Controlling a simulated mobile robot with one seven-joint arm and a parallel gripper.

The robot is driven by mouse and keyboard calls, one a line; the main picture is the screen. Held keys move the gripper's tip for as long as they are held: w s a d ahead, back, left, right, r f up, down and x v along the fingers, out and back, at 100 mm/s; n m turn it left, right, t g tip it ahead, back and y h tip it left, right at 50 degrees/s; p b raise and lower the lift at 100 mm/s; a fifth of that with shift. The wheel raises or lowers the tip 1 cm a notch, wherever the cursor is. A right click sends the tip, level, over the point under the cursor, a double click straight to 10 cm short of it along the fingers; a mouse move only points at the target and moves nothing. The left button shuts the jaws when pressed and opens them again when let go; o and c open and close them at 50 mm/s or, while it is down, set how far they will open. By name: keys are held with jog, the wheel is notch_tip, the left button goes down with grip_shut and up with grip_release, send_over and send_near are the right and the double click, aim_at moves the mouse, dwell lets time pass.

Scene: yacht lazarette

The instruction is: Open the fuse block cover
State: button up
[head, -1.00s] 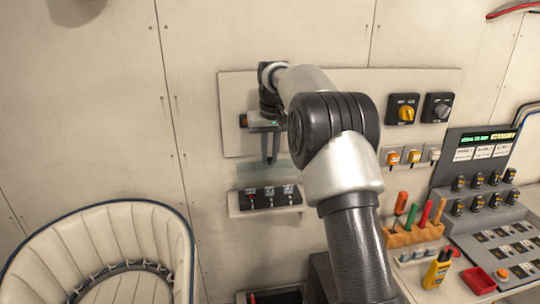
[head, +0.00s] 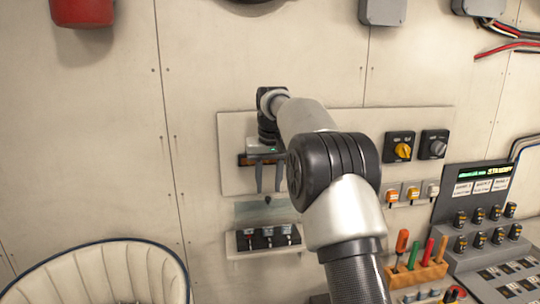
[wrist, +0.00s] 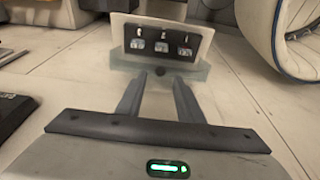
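The fuse block (head: 268,240) is a pale wall-mounted base with a row of dark fuses or switches; it also shows in the wrist view (wrist: 163,42). A translucent greenish cover panel (head: 250,212) sits above the row in the head view, and the row shows clear of it. In the wrist view the cover (wrist: 193,70) lies between the block and my fingers. A small dark knob (head: 267,198) shows at its upper edge. My gripper (head: 268,190) is just above the cover, fingers apart and empty; the wrist view shows the gap (wrist: 159,75). I cannot tell whether the fingertips touch the cover.
A tool rack (head: 418,273) and console (head: 480,190) stand at right. A cream seat (head: 90,272) is at lower left. The wall left of the block is bare.

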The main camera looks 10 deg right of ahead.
jog(key=v, duration=1.3)
jog(key=shift+s, duration=0.1)
